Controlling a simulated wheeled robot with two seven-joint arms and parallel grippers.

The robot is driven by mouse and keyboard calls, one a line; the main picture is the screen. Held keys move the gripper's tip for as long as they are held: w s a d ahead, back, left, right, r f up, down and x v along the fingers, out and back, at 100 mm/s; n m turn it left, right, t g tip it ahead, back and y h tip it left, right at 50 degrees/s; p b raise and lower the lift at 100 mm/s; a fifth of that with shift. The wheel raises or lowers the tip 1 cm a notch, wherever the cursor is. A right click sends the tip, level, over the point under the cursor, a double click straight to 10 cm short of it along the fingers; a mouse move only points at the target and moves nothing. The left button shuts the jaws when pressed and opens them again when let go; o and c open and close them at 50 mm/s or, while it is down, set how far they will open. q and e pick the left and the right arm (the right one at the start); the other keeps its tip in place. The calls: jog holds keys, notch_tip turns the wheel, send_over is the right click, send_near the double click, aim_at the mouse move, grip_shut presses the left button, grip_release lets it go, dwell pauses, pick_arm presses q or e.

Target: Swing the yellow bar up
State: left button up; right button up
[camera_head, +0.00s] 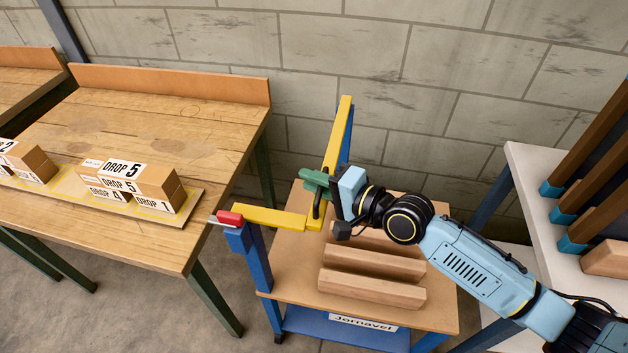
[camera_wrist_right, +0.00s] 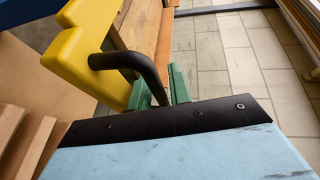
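The yellow bar (camera_head: 270,218) lies about level across the front left of a wooden-topped stand, its left end by a red block (camera_head: 230,217) on a blue post (camera_head: 249,255). Another yellow length (camera_head: 338,130) runs back toward the wall beside blue framework. A bent black handle (camera_wrist_right: 130,62) sticks out of the yellow part in the right wrist view. My right gripper (camera_head: 317,186) has green fingers, and the handle passes between them (camera_wrist_right: 162,90). They look closed on it, though the contact is partly hidden. My left gripper is not in view.
Wooden blocks (camera_head: 375,263) lie on the stand under my right arm. A workbench (camera_head: 160,120) at left holds a board of boxes labelled DROP (camera_head: 125,180). A pale shelf (camera_head: 540,190) with brown bars stands at right. A block wall closes the back.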

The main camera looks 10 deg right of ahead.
grip_shut()
jog(key=shift+r, duration=0.1)
dwell(0.3)
jog(key=w+d+r+m+g+p, duration=0.1)
jog(key=w+r+p, duration=0.3)
jog(key=r+p, duration=0.5)
jog(key=w+d+r+m+g+p, duration=0.1)
jog(key=w+r+m+p, duration=0.3)
jog(key=r+p, duration=0.5)
jog(key=shift+w+d+r+g, duration=0.4)
jog(key=shift+r+g, duration=0.3)
jog(key=shift+r, duration=0.2)
